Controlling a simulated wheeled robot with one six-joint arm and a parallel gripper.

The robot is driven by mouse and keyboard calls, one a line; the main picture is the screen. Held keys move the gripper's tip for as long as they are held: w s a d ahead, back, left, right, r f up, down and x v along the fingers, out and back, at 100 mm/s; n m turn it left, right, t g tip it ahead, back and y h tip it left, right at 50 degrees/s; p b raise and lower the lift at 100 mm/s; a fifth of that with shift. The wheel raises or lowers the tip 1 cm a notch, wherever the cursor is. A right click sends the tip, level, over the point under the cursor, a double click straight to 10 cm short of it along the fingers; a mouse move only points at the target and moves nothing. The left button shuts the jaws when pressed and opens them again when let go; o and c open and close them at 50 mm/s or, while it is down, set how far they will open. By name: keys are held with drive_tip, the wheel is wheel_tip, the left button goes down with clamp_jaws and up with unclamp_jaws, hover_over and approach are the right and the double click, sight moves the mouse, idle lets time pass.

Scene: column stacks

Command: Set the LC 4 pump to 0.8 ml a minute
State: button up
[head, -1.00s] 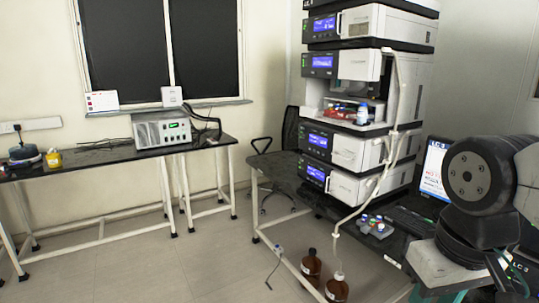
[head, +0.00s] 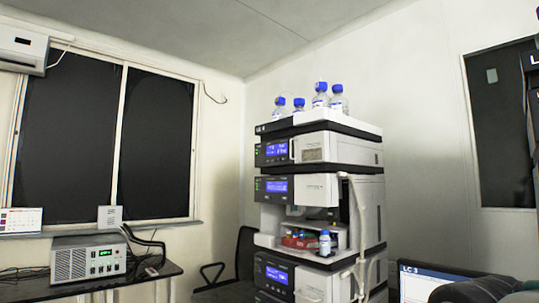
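A tall stack of chromatography modules (head: 345,184) stands right of centre in the head view. Its top carries an "LC" label whose digit is too small to read surely. The upper modules have lit blue displays, one on the top module (head: 277,151) and one on the module below it (head: 277,186); their figures are unreadable. A lower module (head: 275,277) also has a blue display. I cannot tell which module is the LC 4 pump. At the far right edge, part of another unit (head: 535,62) shows with a label starting "L". My gripper is not in view.
Blue-capped bottles (head: 320,96) stand on the stack. A monitor (head: 430,285) reading "LC 3" is at lower right, partly hidden by my arm. A grey instrument (head: 88,259) with a green display sits on a black bench at left. A chair (head: 240,262) stands between.

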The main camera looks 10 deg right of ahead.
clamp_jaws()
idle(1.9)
